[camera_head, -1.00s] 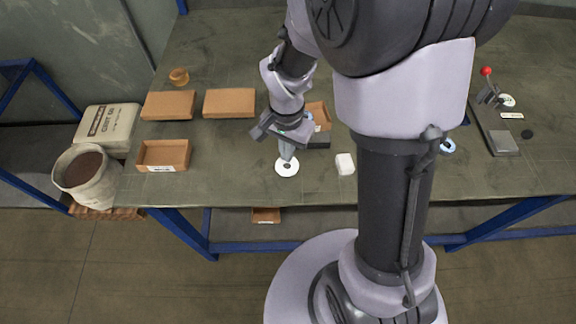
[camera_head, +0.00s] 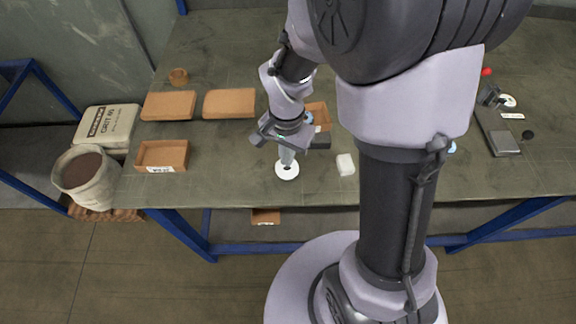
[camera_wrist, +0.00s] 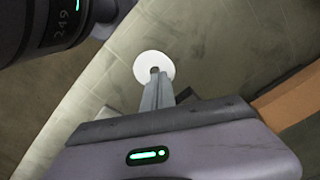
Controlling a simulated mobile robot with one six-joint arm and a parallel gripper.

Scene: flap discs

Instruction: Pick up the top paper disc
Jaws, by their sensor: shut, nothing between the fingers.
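A white paper disc (camera_head: 287,172) with a dark centre hole lies flat near the front edge of the green bench. It also shows in the wrist view (camera_wrist: 153,60). I cannot tell whether it is one disc or a stack. My gripper (camera_head: 286,162) points down over the disc, its fingertips at or just above its centre. In the wrist view my gripper (camera_wrist: 156,76) is shut with nothing held, and its fingers cover part of the disc around the hole. Whether the tips touch the disc is unclear.
A white block (camera_head: 345,164) stands right of the disc. An open cardboard box (camera_head: 316,113) and a dark bin are just behind my gripper. Another open box (camera_head: 163,155) and brown boxes (camera_head: 229,103) are to the left. The bench between is clear.

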